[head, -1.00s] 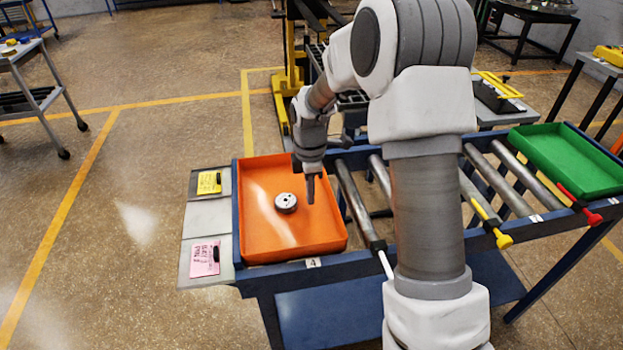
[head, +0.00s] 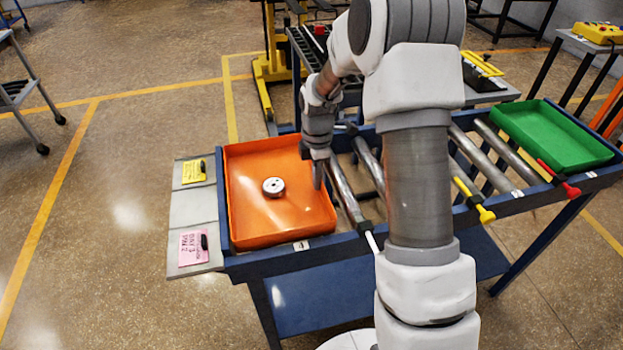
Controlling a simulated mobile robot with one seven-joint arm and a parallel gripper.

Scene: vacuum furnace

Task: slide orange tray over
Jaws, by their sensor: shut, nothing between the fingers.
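The orange tray (head: 262,229) lies at the left end of the blue roller table, with a round grey metal part (head: 273,187) on its floor. My gripper (head: 318,186) points down at the tray's right side, by the right wall. It is shut with nothing in it. Whether the fingertips touch the tray wall, inside or outside, I cannot tell from this angle.
Bare rollers (head: 344,192) lie right of the tray, partly hidden by my arm. A green tray (head: 555,137) sits at the table's right end. Levers with yellow (head: 485,214) and red (head: 571,191) tips stick out at the front. Side plates with yellow (head: 194,171) and pink (head: 193,247) cards are at the left.

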